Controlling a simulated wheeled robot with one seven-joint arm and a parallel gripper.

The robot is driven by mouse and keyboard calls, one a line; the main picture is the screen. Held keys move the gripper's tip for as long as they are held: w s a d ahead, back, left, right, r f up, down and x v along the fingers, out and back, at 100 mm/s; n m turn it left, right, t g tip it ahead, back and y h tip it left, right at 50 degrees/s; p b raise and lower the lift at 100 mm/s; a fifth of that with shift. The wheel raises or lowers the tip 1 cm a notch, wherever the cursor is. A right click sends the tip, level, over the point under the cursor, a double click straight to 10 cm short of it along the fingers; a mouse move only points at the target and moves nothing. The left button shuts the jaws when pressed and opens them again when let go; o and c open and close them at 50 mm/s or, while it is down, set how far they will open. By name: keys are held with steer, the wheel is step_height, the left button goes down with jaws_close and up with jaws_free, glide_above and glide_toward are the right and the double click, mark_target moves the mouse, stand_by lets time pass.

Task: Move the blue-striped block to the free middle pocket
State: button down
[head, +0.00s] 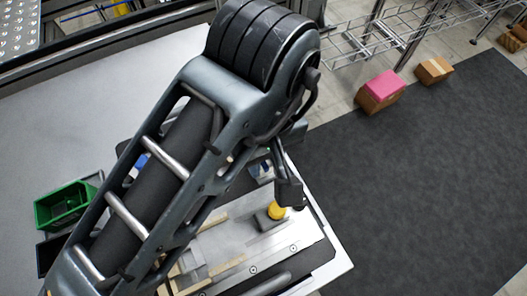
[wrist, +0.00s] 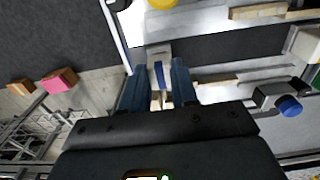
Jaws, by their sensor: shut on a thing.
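In the wrist view my gripper (wrist: 158,84) is shut on the blue-striped block (wrist: 159,74), a pale block with a blue stripe between the two dark blue fingers. A dark strip and a pale plate lie beyond it; I cannot tell whether the block is touching anything below. In the head view my arm hides most of the gripper and the block. The pale pallet plate (head: 330,268) shows at the lower middle, with wooden rails (head: 225,266) on it. I cannot make out the middle pocket clearly.
A grey block with a yellow top (head: 277,211) stands on the plate. A grey block with a blue top (wrist: 285,104) is at right in the wrist view. A green bin (head: 65,204) is at left. Boxes (head: 380,92) and a wire rack (head: 375,35) stand on the floor.

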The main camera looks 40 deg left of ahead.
steer(key=shift+f, duration=0.15)
steer(key=c, duration=0.8)
jaws_free()
steer(key=shift+r+p, duration=0.45)
steer(key=shift+r, duration=3.45)
